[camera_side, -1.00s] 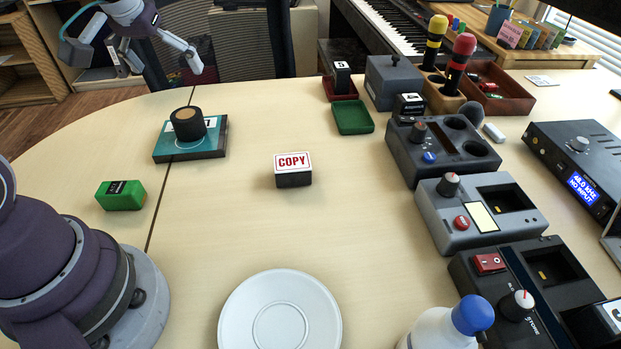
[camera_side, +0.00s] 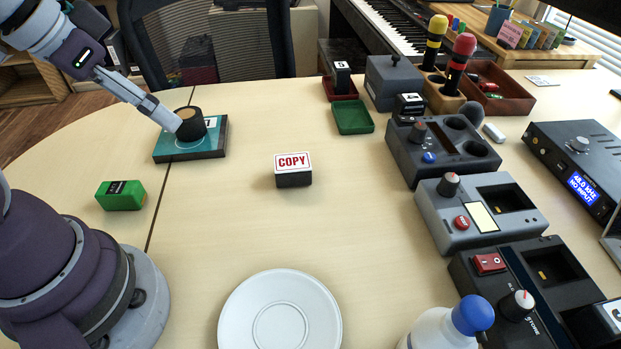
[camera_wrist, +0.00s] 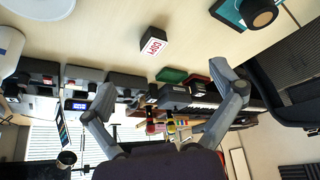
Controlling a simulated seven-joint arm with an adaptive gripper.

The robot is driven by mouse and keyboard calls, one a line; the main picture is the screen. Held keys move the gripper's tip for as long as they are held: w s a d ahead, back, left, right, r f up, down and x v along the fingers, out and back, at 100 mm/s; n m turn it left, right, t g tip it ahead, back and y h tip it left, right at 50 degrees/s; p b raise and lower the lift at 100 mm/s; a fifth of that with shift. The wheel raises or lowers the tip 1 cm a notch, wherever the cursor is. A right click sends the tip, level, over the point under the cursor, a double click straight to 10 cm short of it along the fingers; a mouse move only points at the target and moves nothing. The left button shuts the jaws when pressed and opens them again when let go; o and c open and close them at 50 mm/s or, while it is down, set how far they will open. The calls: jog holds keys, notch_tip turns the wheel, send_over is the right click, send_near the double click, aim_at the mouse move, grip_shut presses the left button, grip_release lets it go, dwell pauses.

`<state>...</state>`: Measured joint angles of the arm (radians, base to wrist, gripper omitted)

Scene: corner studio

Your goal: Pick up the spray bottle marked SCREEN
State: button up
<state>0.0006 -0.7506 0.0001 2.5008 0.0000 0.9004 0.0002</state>
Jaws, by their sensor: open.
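A white bottle (camera_side: 438,330) with a blue cap stands at the front edge of the side view, partly cut off. No SCREEN marking is readable on it. A white object at the left edge of the wrist view (camera_wrist: 9,48) looks like the same bottle, also cut off. My gripper (camera_side: 172,120) is at the upper left in the side view, its fingers seen in front of or beside a dark round object on a teal block. It is far from the bottle. In the wrist view its fingers (camera_wrist: 160,80) are spread wide with nothing between them.
A white plate (camera_side: 280,318) lies left of the bottle. A COPY stamp block (camera_side: 293,172) sits mid-table, a green block (camera_side: 121,196) at left, the teal block (camera_side: 190,150) behind it. Grey device boxes (camera_side: 470,212) line the right. The table around the COPY block is clear.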

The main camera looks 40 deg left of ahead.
dwell(0.4)
jog(key=c, duration=0.6)
jog(key=m+g+h, duration=0.4)
jog(key=m, duration=0.9)
send_near(477, 309)
jog(key=x, duration=1)
